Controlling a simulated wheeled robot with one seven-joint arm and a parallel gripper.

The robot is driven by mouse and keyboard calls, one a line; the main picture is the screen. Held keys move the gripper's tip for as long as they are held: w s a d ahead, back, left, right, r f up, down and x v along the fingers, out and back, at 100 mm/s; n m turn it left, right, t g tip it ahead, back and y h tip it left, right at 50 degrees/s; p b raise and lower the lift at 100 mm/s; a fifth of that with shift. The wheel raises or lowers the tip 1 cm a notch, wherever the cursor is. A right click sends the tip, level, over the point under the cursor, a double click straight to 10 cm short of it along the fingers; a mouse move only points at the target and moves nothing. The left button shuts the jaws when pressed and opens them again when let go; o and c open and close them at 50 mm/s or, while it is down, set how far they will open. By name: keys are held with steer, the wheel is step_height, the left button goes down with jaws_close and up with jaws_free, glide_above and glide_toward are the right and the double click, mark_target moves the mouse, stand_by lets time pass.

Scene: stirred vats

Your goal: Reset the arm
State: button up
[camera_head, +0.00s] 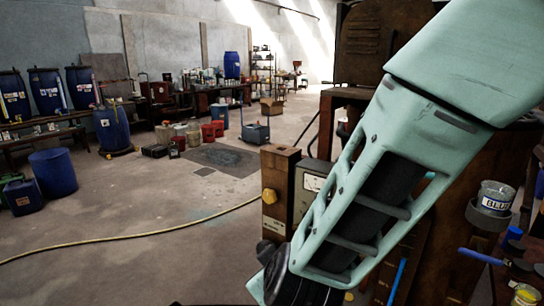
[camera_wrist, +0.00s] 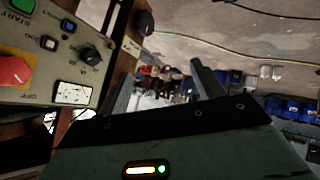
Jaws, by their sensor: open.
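My gripper (camera_wrist: 160,85) shows in the wrist view with its two dark fingers apart and nothing between them. The wrist view looks out over the hall at a tilt. A control panel with a green START button (camera_wrist: 22,6), a red switch and a black knob stands close on the left of that view, beside the left finger. In the head view my pale green arm reaches down across the right half. The gripper's fingers cannot be made out there.
A brown box with a yellow knob (camera_head: 269,196) stands close beside my arm. A paint can (camera_head: 495,199) and clutter sit at the right. Blue barrels (camera_head: 52,173) line the left. A yellow hose (camera_head: 130,236) crosses the open floor.

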steer(key=s+d+g+b, duration=0.1)
steer(key=s+d+g, duration=0.3)
steer(key=s, duration=0.6)
steer(key=s+d+r+m+g+h+b, duration=0.1)
steer(key=s+d+g+b, duration=0.1)
steer(key=s+d+g, duration=0.3)
steer(key=s+d, duration=0.4)
steer(key=shift+s+d+r+g, duration=0.15)
steer(key=shift+s+d+g, duration=0.15)
steer(key=shift+s, duration=0.1)
